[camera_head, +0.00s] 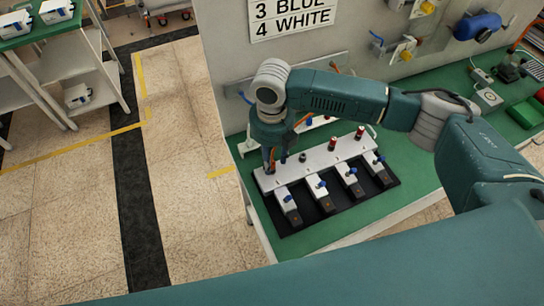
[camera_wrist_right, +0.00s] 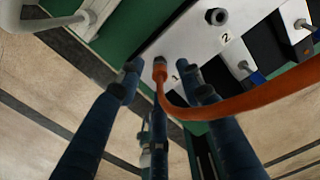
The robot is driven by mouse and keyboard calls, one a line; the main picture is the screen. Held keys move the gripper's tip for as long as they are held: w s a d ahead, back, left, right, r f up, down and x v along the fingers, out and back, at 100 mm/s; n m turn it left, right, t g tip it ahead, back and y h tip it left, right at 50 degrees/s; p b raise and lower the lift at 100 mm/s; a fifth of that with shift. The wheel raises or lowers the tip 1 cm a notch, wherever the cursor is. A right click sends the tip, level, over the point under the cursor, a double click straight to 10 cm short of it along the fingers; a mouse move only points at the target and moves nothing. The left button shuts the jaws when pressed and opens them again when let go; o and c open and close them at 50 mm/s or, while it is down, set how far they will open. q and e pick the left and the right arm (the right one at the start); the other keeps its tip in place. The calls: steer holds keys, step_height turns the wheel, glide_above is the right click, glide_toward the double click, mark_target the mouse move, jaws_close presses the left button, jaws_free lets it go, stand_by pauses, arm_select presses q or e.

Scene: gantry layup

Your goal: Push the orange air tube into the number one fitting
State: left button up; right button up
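The orange air tube (camera_wrist_right: 230,105) curves in from the right in the right wrist view. In the head view my right gripper (camera_head: 269,160) points down at the left end of the manifold (camera_head: 325,155), mostly hiding that fitting. My left gripper is not in view.
Fitting two (camera_wrist_right: 217,16) stands bare beside the "2". Two red-capped fittings (camera_head: 333,143) are further right. Several valve blocks (camera_head: 287,206) sit on a black base (camera_head: 335,212) on the green bench (camera_head: 415,170). A wall panel (camera_head: 225,50) rises behind.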

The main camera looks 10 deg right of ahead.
mark_target(272, 158)
step_height(272, 158, up, 12)
stand_by(0.5)
steer(key=shift+s+f, duration=0.1)
stand_by(0.4)
